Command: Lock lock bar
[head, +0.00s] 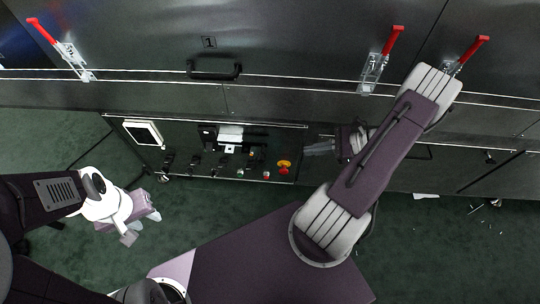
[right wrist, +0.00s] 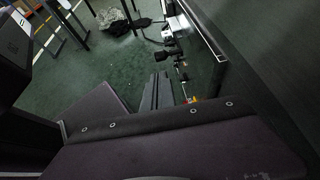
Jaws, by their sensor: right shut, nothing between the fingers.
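Red-handled latches, which look like the lock bars, sit on the steel dryer front in the head view. One latch (head: 66,50) is at the far left with its handle tilted up-left. A second latch (head: 377,65) and a third latch (head: 473,50) are at the right, handles tilted up-right. My right forearm partly covers the third one's base. My right gripper (head: 318,148) is shut and empty, below and left of the second latch, before the lower panel; its fingers also show together in the right wrist view (right wrist: 156,92). My left gripper (head: 142,227) is open and empty over the floor.
A black handle (head: 213,69) sits on the door under a plate marked 1. Below are a control panel with a red emergency button (head: 284,170) and a small white screen (head: 143,132). The green floor (head: 220,215) is clear at the left front.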

